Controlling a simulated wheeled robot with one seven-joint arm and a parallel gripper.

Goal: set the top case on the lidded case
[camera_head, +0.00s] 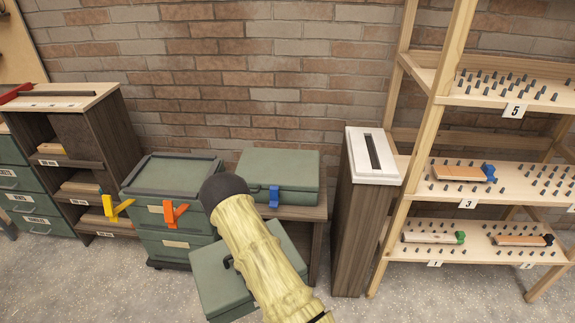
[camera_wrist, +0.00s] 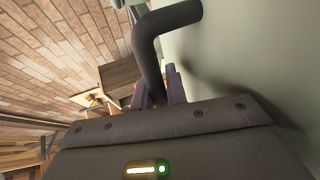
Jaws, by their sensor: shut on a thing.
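The top case appears to be the green case (camera_head: 212,277) low in the head view, partly covered by my arm. In the wrist view its green side (camera_wrist: 245,50) fills the right and its dark bent handle (camera_wrist: 150,55) runs down between my fingers. My gripper (camera_wrist: 158,88) is shut on that handle; in the head view my arm hides it. The lidded case seems to be the green case (camera_head: 172,173) with a dark-rimmed lid, standing on another green case, left of the held one.
A closed green case with a blue latch (camera_head: 300,178) sits on a low wooden bench (camera_head: 309,213). A narrow brown stand (camera_head: 355,235) and a pegged shelf rack (camera_head: 440,120) stand at right. A brown cabinet (camera_head: 110,123) is at left. Speckled floor is open in front.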

